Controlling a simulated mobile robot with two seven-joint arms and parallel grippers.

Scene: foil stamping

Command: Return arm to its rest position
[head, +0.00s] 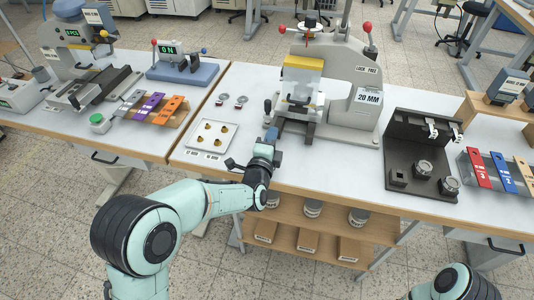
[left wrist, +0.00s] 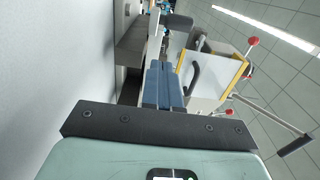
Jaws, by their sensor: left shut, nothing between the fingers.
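My left arm comes in from the lower left of the head view. Its gripper (head: 271,136) is at the front of the middle table (head: 330,165), just in front of the stamping press (head: 345,70). In the left wrist view the blue-grey fingers (left wrist: 164,85) are pressed together with nothing between them. The press shows beyond them with its yellow-edged guard (left wrist: 205,75). Part of my right arm shows at the bottom right of the head view; its gripper is out of the picture.
A white tray (head: 232,139) with several brass pieces lies left of my left gripper. A dark fixture (head: 398,160) stands to the right. A shelf (head: 290,236) with cans and boxes is below the tabletop. The table's front edge runs under my left forearm.

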